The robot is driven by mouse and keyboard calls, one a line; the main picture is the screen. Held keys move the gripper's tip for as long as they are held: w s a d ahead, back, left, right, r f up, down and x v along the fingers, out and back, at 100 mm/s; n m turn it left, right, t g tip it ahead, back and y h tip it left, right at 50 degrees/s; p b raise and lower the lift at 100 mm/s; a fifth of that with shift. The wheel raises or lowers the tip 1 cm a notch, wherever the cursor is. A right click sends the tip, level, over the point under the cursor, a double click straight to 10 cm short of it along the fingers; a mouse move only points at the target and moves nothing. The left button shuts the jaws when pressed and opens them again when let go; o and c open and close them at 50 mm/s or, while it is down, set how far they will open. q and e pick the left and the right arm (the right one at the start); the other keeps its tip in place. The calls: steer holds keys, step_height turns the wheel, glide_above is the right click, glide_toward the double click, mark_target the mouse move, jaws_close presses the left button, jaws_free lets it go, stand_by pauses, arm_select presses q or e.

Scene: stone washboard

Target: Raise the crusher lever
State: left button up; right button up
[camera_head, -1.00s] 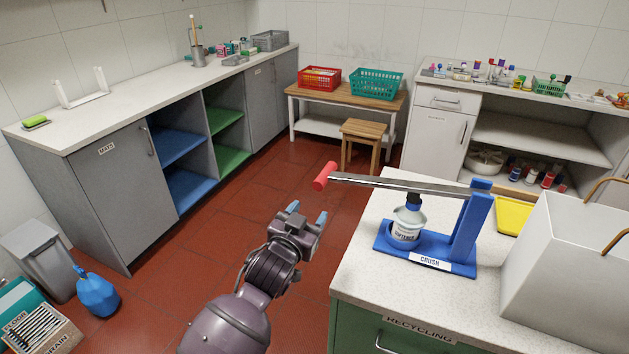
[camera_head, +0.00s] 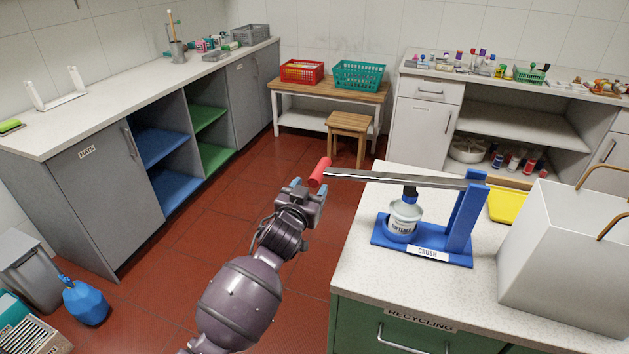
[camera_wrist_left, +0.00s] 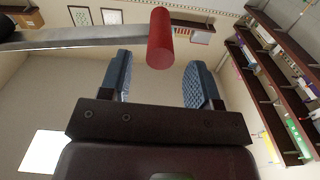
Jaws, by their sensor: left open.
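The crusher (camera_head: 465,225) is a blue stand labelled CRUSH on the counter. Its metal lever bar (camera_head: 400,178) lies nearly level, running left from the upright to a red handle (camera_head: 319,172) that overhangs the counter edge. A white bottle (camera_head: 404,216) stands on the crusher base under the bar. My left gripper (camera_head: 309,187) is open and empty, just below the red handle. In the left wrist view the red handle (camera_wrist_left: 160,38) shows between and just beyond the blue fingertips (camera_wrist_left: 160,62), with no clear contact. My right gripper is out of view.
A large white box (camera_head: 560,255) and a yellow tray (camera_head: 507,205) stand right of the crusher. The green-fronted recycling counter (camera_head: 350,270) is close to my left arm. A wooden stool (camera_head: 348,125) stands behind. Red floor (camera_head: 225,240) is open to the left.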

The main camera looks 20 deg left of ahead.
mark_target(313, 183)
arm_select(q)
steer(key=shift+w, duration=1.85)
jaws_close()
